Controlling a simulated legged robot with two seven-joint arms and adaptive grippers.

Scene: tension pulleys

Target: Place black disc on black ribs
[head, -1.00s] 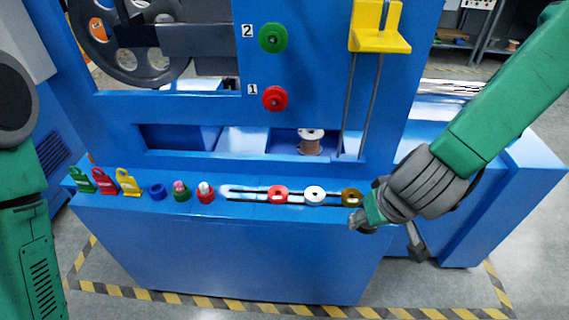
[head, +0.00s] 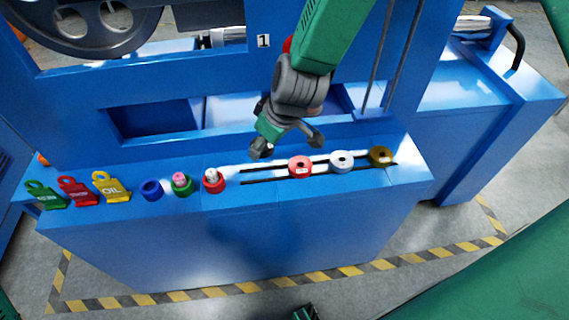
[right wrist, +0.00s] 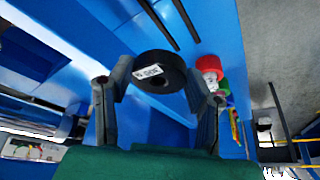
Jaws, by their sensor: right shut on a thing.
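The black disc (right wrist: 160,71), with a white label on its rim, sits between the fingertips of my right gripper (right wrist: 158,85) in the right wrist view. The gripper is shut on it. In the head view my right gripper (head: 288,146) is over the back edge of the blue ledge, left of the red disc; the black disc cannot be made out there. The black ribs (head: 262,168) are two parallel dark strips along the ledge; they also show in the right wrist view (right wrist: 158,24). Their left part is bare. My left gripper cannot be made out.
On the ribs stand a red disc (head: 300,167), a white disc (head: 342,161) and a gold disc (head: 380,156). Left of the ribs are small red (head: 214,181), green (head: 182,184) and blue (head: 152,190) parts and several coloured tags (head: 111,188). A blue machine panel rises behind.

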